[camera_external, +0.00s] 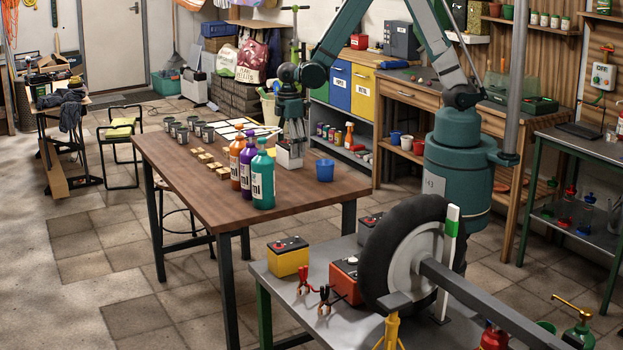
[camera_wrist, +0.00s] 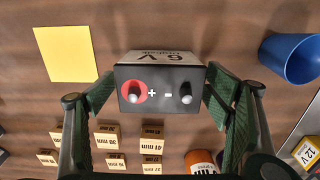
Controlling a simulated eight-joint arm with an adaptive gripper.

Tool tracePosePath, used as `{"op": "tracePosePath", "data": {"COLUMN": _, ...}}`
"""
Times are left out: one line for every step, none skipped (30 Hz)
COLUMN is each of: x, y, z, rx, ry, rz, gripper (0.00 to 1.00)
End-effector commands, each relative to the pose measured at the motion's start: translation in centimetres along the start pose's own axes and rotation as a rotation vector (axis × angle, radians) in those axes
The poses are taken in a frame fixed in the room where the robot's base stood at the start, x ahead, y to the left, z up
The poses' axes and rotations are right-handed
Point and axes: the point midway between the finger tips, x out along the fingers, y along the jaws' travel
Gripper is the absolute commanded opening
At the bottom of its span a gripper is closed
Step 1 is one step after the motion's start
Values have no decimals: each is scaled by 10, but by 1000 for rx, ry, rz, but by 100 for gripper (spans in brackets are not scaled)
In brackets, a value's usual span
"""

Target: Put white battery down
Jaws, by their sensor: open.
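The white battery (camera_external: 289,157) stands upright on the wooden table, behind the row of bottles. In the wrist view the battery (camera_wrist: 162,84) shows its black top with a red-ringed plus terminal, a minus terminal and a "6 V" label. My gripper (camera_external: 291,137) is directly above and around it, pointing down. In the wrist view its green fingers (camera_wrist: 163,98) stand open on either side of the battery, with a narrow gap visible on both sides. The battery's underside is hidden.
A blue cup (camera_external: 324,170) stands close to the right of the battery. Orange, purple and teal bottles (camera_external: 262,181) stand in front. Small labelled wooden blocks (camera_external: 208,161), grey cans (camera_external: 190,128) and paper sheets, one yellow (camera_wrist: 66,54), lie nearby. The table's front-left area is bare.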

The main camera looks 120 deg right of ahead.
Motion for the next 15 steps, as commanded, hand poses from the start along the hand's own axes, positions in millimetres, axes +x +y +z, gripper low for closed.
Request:
{"op": "tracePosePath", "data": {"x": -5, "y": 0, "z": 0, "rx": 0, "ry": 0, "rz": 0, "gripper": 78}}
{"op": "tracePosePath", "data": {"x": -8, "y": 0, "z": 0, "rx": 0, "ry": 0, "rz": 0, "gripper": 78}}
{"op": "tracePosePath", "data": {"x": -12, "y": 0, "z": 0, "rx": 0, "ry": 0, "rz": 0, "gripper": 78}}
{"op": "tracePosePath", "data": {"x": -15, "y": 0, "z": 0, "rx": 0, "ry": 0, "rz": 0, "gripper": 78}}
{"op": "tracePosePath", "data": {"x": -18, "y": 0, "z": 0, "rx": 0, "ry": 0, "rz": 0, "gripper": 78}}
{"op": "tracePosePath", "data": {"x": -23, "y": 0, "z": 0, "rx": 0, "ry": 0, "rz": 0, "gripper": 78}}
{"op": "tracePosePath", "data": {"x": -26, "y": 0, "z": 1, "rx": 0, "ry": 0, "rz": 0, "gripper": 78}}
{"op": "tracePosePath", "data": {"x": -30, "y": 0, "z": 1, "rx": 0, "ry": 0, "rz": 0, "gripper": 78}}
{"op": "tracePosePath", "data": {"x": -36, "y": 0, "z": 0, "rx": 0, "ry": 0, "rz": 0, "gripper": 78}}
{"op": "tracePosePath", "data": {"x": -39, "y": 0, "z": 0, "rx": 0, "ry": 0, "rz": 0, "gripper": 78}}
{"op": "tracePosePath", "data": {"x": -43, "y": 0, "z": 0, "rx": 0, "ry": 0, "rz": 0, "gripper": 78}}
{"op": "tracePosePath", "data": {"x": -48, "y": 0, "z": 0, "rx": 0, "ry": 0, "rz": 0, "gripper": 78}}
{"op": "tracePosePath", "data": {"x": -52, "y": 0, "z": 0, "rx": 0, "ry": 0, "rz": 0, "gripper": 78}}
{"op": "tracePosePath", "data": {"x": -56, "y": 0, "z": 1, "rx": 0, "ry": 0, "rz": 0, "gripper": 78}}
{"op": "tracePosePath", "data": {"x": -62, "y": 0, "z": 0, "rx": 0, "ry": 0, "rz": 0, "gripper": 78}}
